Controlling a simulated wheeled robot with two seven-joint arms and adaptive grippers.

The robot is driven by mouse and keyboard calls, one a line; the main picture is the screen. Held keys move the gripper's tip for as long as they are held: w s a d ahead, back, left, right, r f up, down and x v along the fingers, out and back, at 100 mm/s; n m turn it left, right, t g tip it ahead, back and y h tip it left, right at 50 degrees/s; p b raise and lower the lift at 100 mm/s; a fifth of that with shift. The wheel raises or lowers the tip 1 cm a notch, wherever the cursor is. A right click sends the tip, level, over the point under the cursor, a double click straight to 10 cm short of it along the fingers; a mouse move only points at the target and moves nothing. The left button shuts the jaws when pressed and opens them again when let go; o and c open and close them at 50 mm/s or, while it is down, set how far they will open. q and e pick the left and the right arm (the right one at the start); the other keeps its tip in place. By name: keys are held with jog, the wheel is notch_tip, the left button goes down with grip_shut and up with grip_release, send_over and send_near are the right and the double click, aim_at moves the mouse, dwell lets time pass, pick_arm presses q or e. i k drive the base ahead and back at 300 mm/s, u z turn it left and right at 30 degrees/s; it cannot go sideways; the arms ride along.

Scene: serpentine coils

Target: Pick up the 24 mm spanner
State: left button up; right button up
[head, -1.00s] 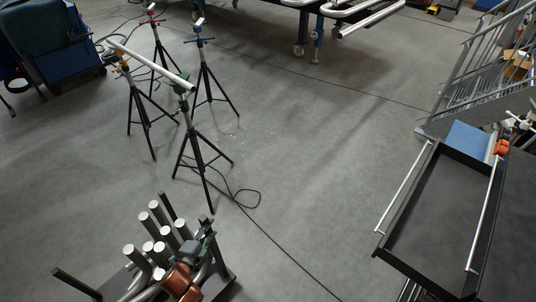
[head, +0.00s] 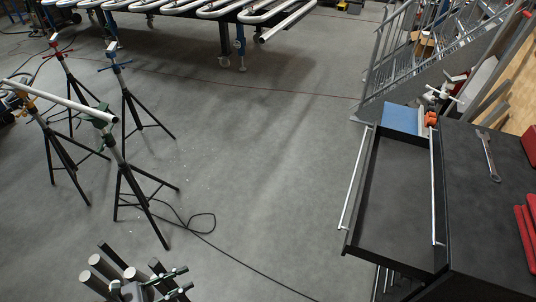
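The spanner (head: 489,157) is a bright silver, long wrench. It lies flat on the dark top of the tool cabinet (head: 487,218) at the right of the head view, running roughly away from me. Its size mark is too small to read. Nothing touches it, and no gripper is near it. A dark jointed metal shape with two short bars (head: 160,283) shows at the bottom left, among upright pipe ends. I cannot tell for certain that it is my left gripper, nor whether it is open. My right gripper is not in view.
A shallow open drawer (head: 394,205) with light side rails juts left from the cabinet. Red cases (head: 528,235) lie right of the spanner. Pipe stands (head: 128,180) fill the left. Metal stairs (head: 415,60) rise behind the drawer. The grey floor (head: 265,170) between is mostly clear.

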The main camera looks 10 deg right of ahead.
aim_at(485, 138)
jog(key=i, duration=1.15)
jog(key=z, duration=1.8)
jog(key=i, duration=0.5)
jog(key=u, duration=0.05)
